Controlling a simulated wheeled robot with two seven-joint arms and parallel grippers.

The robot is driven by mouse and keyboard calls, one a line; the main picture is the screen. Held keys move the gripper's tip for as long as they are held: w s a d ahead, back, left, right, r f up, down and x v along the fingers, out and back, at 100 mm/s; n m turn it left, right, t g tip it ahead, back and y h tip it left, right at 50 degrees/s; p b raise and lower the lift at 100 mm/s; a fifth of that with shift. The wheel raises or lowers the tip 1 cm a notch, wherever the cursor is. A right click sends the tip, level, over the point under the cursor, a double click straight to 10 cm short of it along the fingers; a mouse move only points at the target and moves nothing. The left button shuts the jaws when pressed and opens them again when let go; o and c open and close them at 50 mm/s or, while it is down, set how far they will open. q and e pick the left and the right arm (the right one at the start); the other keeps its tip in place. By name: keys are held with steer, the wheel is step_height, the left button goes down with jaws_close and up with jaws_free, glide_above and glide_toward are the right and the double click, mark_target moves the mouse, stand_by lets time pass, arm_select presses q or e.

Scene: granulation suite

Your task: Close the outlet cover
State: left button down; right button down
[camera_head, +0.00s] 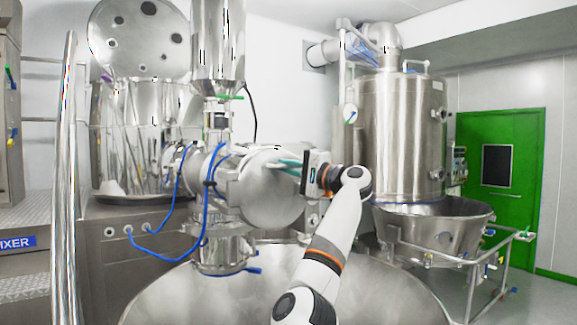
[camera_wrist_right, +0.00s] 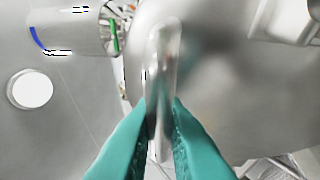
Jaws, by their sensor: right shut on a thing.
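The outlet cover (camera_head: 268,195) is a round steel disc at the right end of the horizontal outlet housing, left of my right gripper. My right gripper (camera_head: 288,164) has teal fingers and reaches the cover from the right. In the right wrist view, its fingers (camera_wrist_right: 161,112) are shut on the cover's steel bar handle (camera_wrist_right: 163,60), one on each side. The curved steel surface of the cover (camera_wrist_right: 225,100) fills the right of that view. I cannot tell whether the cover's edge touches the housing. My left gripper is not in view.
A wide steel bowl (camera_head: 180,295) lies below the outlet. Blue hoses (camera_head: 206,215) hang left of the cover. A steel hopper (camera_head: 218,50) stands above the housing. A tall steel vessel (camera_head: 402,135) and a wheeled bowl (camera_head: 440,225) stand at the right.

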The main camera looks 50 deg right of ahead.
steer(key=shift+w+d+y, duration=0.3)
steer(key=shift+d+y, duration=0.05)
steer(key=shift+y, duration=0.05)
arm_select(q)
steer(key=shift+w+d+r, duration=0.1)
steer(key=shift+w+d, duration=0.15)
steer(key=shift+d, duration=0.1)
arm_select(e)
steer(key=shift+r+n+y, duration=0.1)
steer(key=shift+n+y, duration=0.2)
steer(key=shift+n, duration=0.1)
